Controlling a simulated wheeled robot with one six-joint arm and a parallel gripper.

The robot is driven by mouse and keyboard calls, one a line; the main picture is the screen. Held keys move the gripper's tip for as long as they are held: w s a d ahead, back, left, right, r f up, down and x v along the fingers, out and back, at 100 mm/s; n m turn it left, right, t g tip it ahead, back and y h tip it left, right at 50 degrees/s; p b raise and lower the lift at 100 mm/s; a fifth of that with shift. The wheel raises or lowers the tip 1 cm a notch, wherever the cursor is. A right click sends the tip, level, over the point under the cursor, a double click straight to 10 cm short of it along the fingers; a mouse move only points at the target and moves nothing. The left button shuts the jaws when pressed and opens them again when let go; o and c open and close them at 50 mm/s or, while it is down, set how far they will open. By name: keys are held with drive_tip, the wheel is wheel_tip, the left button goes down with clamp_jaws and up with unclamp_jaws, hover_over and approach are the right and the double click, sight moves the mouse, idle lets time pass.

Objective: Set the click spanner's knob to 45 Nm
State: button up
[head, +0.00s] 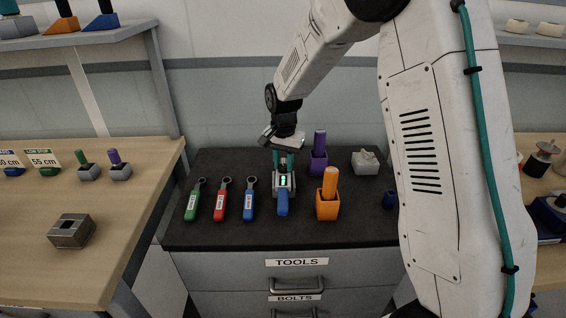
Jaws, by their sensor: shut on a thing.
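What looks like the click spanner (283,205) lies on the black cabinet top, its blue handle toward the front. Its grey body (284,190) carries a small lit green display, too small to read. My gripper (284,166) points down with teal fingers at the far end of the grey body. It is shut on a part there, apparently the knob. The knob itself is hidden by the fingers, so its setting cannot be told.
Green (193,203), red (221,202) and blue (249,202) spanners lie left of the gripper. An orange holder (327,207) stands close on the right, a purple holder (318,162) behind it. A grey-white block (365,161) is farther right. The front strip of the cabinet top (235,237) is clear.

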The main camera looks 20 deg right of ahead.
sight(283, 166)
drive_tip(key=shift+m, duration=0.9)
drive_tip(key=o, duration=1)
wheel_tip(283, 166, up, 8)
drive_tip(key=shift+f, duration=0.1)
